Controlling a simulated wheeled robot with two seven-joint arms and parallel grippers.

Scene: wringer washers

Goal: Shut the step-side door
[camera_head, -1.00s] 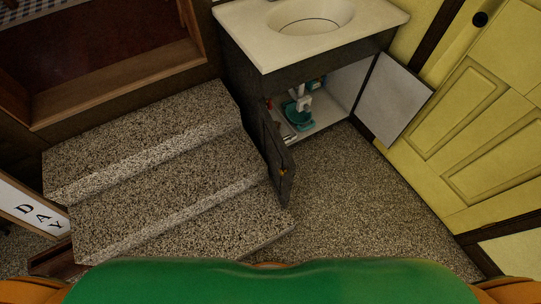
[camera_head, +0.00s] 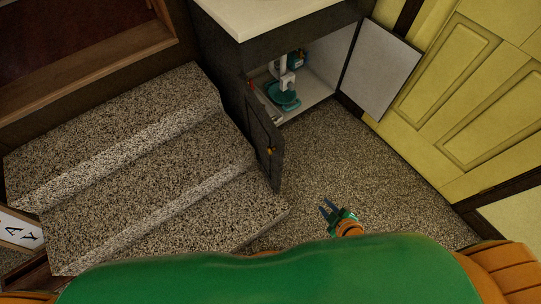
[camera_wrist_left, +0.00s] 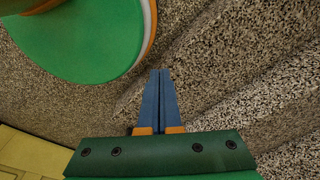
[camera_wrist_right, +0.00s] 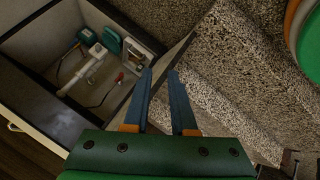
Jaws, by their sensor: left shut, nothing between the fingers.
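The step-side door (camera_head: 264,138) is a dark panel on the left of the sink cabinet (camera_head: 300,48). It stands open, swung out beside the steps (camera_head: 130,170), with a small orange-yellow spot near its free edge. My right gripper (camera_head: 326,208) is to the right of and below the door's free edge in the head view, apart from it. In the right wrist view its fingers (camera_wrist_right: 160,72) are spread and empty, with the door's pale inner side (camera_wrist_right: 172,58) beyond them. My left gripper (camera_wrist_left: 159,72) is shut and empty over speckled flooring, and is not in the head view.
The cabinet's other door (camera_head: 381,71), pale inside, is also open. Teal and white items (camera_head: 285,93) are inside the cabinet. A yellow panelled door (camera_head: 455,110) stands at the right. Speckled floor (camera_head: 345,160) is free between the cabinet and me.

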